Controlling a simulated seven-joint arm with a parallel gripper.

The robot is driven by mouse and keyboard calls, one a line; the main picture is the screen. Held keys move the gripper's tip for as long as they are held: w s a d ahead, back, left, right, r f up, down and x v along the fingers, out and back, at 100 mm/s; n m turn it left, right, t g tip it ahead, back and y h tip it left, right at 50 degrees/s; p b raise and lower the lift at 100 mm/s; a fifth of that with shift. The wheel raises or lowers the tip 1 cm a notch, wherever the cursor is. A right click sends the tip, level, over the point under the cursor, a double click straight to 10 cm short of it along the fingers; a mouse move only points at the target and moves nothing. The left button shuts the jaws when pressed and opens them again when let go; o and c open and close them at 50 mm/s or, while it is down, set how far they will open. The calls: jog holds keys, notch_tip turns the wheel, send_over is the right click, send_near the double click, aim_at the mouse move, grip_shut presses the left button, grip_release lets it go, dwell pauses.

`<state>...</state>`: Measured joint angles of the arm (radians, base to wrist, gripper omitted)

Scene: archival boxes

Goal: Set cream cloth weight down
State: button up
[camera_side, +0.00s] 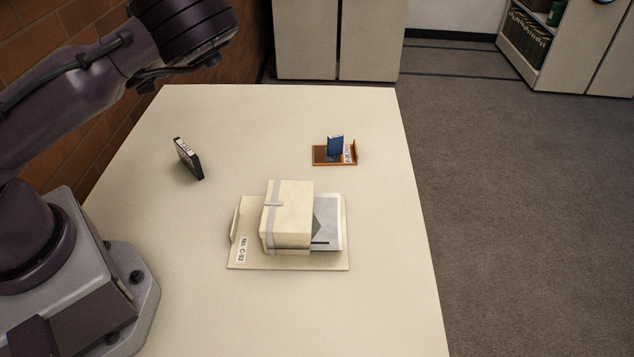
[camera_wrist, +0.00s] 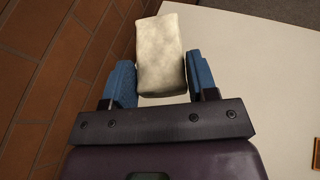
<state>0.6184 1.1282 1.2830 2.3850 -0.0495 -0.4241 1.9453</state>
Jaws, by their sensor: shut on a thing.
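The cream cloth weight (camera_wrist: 161,50) is a pale, block-shaped bundle between the blue fingers of my gripper (camera_wrist: 162,82) in the wrist view. My gripper is shut on it, with both fingers against its sides. The weight appears above the table's edge near the brick wall; its height cannot be told. In the side view my gripper and the weight are out of the picture, past the top edge.
On the table (camera_side: 375,300) a cream box with a grey band (camera_side: 288,213) sits on a labelled folder (camera_side: 290,262) with a grey picture sheet (camera_side: 328,215). The right front is clear.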

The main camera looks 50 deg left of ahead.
jog(key=s+d+f+n+g, duration=0.1)
jog(key=d+f+n+g, duration=0.3)
jog(key=f+n+g, duration=0.2)
notch_tip(320, 180, up, 10)
jog(key=r+n+t+h, duration=0.1)
jog(key=n+h, duration=2.5)
jog(key=n, duration=0.8)
send_over(303, 334)
notch_tip(303, 334, down, 24)
jog(key=shift+f, duration=0.2)
